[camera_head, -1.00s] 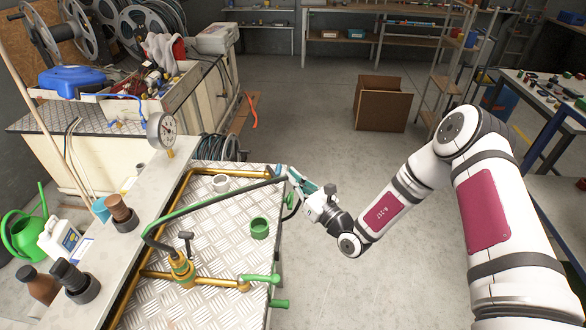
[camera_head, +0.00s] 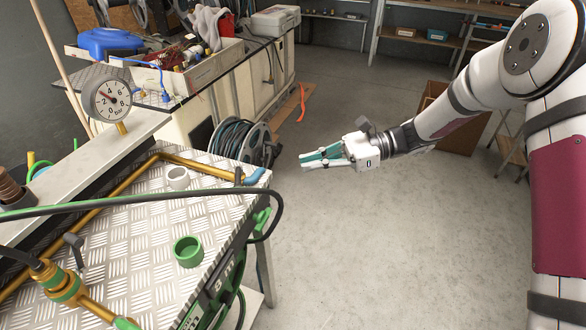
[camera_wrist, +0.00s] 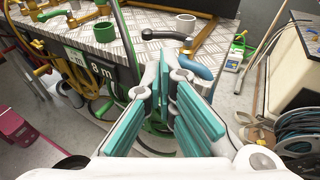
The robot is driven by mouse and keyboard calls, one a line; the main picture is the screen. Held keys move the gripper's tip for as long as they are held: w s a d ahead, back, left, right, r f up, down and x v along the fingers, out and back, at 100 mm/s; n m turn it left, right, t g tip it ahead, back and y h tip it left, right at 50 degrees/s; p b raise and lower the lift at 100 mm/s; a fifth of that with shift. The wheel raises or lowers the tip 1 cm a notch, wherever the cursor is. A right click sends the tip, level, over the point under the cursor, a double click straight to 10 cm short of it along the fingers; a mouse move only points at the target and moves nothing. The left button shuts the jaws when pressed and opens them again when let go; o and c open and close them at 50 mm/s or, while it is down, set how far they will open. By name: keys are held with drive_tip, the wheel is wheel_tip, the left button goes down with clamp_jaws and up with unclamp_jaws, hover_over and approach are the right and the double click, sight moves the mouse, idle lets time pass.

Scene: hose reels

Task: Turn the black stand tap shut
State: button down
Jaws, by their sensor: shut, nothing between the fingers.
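A tap with a black lever (camera_wrist: 165,36) shows in the wrist view at the bench's edge, beside a blue spout (camera_wrist: 195,68). The blue spout (camera_head: 256,176) also shows at the bench's right corner in the head view, where the lever is small and unclear. My gripper (camera_head: 304,160) is shut and empty. It hangs over the floor to the right of the spout, apart from it, fingers pointing toward the bench. In the wrist view my gripper's fingertips (camera_wrist: 168,75) appear just below the lever. A second tap with a dark handle (camera_head: 73,246) stands on brass piping at lower left.
A black hose (camera_head: 150,203) arcs across the bench (camera_head: 135,245) and down its right side. A green cup (camera_head: 188,252) and a white cup (camera_head: 178,178) stand on it. A pressure gauge (camera_head: 107,99) rises behind. A hose reel (camera_head: 240,145) sits beyond.

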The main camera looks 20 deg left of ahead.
sight(239, 183)
drive_tip(key=p+x, duration=0.1)
drive_tip(key=x, duration=1.2)
drive_tip(key=shift+p, duration=0.4)
drive_tip(key=shift+s, duration=0.1)
drive_tip(key=shift+s+a+m+t+y+p, duration=0.2)
drive_tip(key=shift+s+m+t+y+p, duration=0.15)
drive_tip(key=shift+m+t+p, duration=0.5)
drive_tip(key=t+p, duration=0.1)
drive_tip(key=s+m+t+p, duration=0.1)
drive_tip(key=shift+a+r+y+p, duration=0.1)
drive_tip(key=shift+a+y+p, duration=0.15)
drive_tip(key=shift+p, duration=0.15)
drive_tip(key=shift+a+m+t, duration=0.15)
drive_tip(key=shift+m+t, duration=0.1)
drive_tip(key=shift+s+a+p, duration=0.3)
drive_tip(key=shift+a+p, duration=0.15)
drive_tip(key=shift+p, duration=0.05)
drive_tip(key=shift+s+a, duration=0.1)
drive_tip(key=shift+a, duration=0.15)
drive_tip(key=s+v, duration=0.2)
drive_tip(key=v, duration=1.2)
drive_tip(key=shift+s+d, duration=0.15)
drive_tip(key=shift+s, duration=0.15)
